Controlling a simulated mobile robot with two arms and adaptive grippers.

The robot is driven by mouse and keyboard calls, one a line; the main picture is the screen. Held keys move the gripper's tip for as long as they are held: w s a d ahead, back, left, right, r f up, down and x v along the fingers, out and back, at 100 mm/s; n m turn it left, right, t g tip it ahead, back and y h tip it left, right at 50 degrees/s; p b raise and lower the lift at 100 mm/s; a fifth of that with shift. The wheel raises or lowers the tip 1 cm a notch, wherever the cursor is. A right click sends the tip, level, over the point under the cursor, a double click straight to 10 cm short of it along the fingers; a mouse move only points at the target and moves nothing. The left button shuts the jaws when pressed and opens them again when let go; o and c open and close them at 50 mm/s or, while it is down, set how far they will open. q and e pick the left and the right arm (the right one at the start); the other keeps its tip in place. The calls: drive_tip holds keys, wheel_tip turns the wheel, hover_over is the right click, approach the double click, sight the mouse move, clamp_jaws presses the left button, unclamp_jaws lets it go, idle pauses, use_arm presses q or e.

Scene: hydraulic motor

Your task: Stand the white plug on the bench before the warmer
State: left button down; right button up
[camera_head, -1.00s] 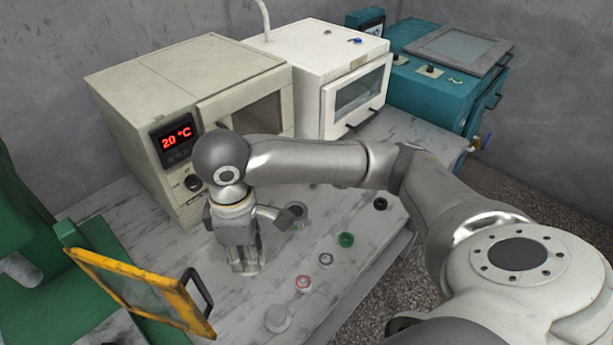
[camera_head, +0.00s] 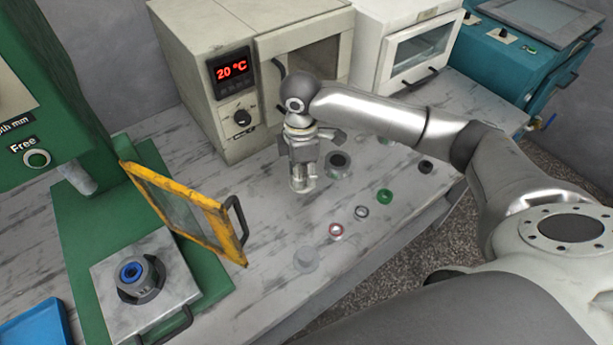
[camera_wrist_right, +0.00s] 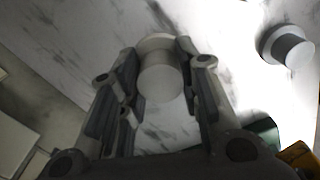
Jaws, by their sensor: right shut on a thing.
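My right gripper (camera_head: 303,178) is shut on the white plug (camera_head: 301,184), a pale short cylinder, in front of the beige warmer (camera_head: 232,112) with the red 20 °C display. The gripper points down. In the right wrist view the plug (camera_wrist_right: 160,78) sits between the two fingers (camera_wrist_right: 160,88), with marbled bench behind it. The plug looks about upright. I cannot tell whether its lower end touches the bench or hangs just above it. My left gripper is not in view.
On the bench (camera_head: 265,215) stand a grey collar (camera_head: 338,165), a green ring (camera_head: 384,196), a black ring (camera_head: 425,167), a red-rimmed ring (camera_head: 336,231) and a pale disc (camera_head: 306,260). A yellow-framed guard (camera_head: 190,215) is at left. A white cabinet (camera_head: 410,50) stands behind.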

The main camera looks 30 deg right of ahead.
sight(305, 180)
drive_tip(key=shift+w+d+f, duration=0.3)
drive_tip(key=shift+f, duration=0.2)
drive_tip(key=shift+w+d+f, duration=0.25)
drive_tip(key=shift+d+f, duration=0.05)
drive_tip(key=shift+f, duration=0.2)
drive_tip(key=f, duration=0.3)
drive_tip(key=shift+w+d+f+p, duration=0.1)
drive_tip(key=shift+w+d+p, duration=0.1)
drive_tip(key=shift+p, duration=0.2)
drive_tip(key=shift+f, duration=0.2)
drive_tip(key=shift+f, duration=0.1)
drive_tip(key=o, duration=1)
wheel_tip(305, 180, up, 12)
drive_tip(key=shift+r+b, duration=0.15)
drive_tip(key=shift+b, duration=0.4)
